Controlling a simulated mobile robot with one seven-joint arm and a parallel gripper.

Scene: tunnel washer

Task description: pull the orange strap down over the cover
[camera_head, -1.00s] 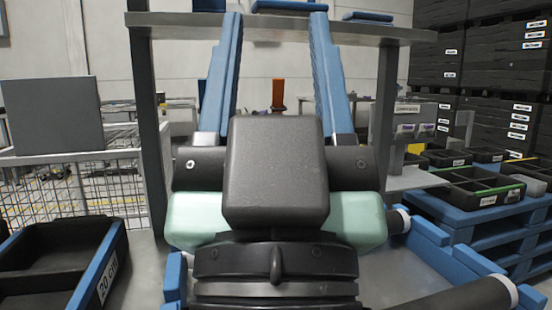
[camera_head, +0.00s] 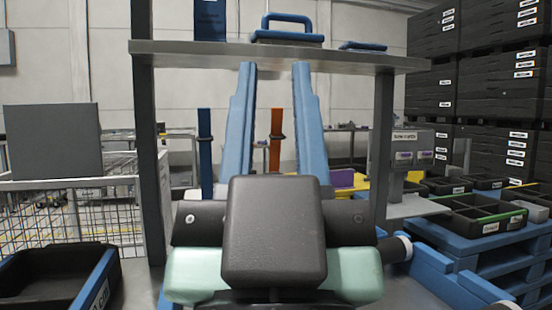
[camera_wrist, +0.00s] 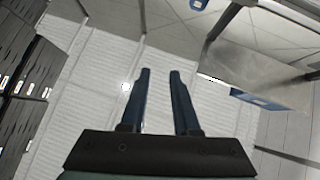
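The orange strap (camera_head: 275,140) hangs upright in the head view, behind and between my fingers, with a dark band partway up. My gripper (camera_head: 274,72) points up and away, its two blue fingers apart with nothing between them. In the head view the strap lies beyond the fingers, not visibly touched. In the wrist view my gripper (camera_wrist: 160,74) is also empty, and it faces pale panels; I see no orange strap there. I cannot make out the cover; my arm hides the area below the strap.
A grey shelf (camera_head: 190,47) on posts crosses above the fingertips, carrying a blue-handled item (camera_head: 286,36). A blue strap (camera_head: 204,150) hangs left of the orange one.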

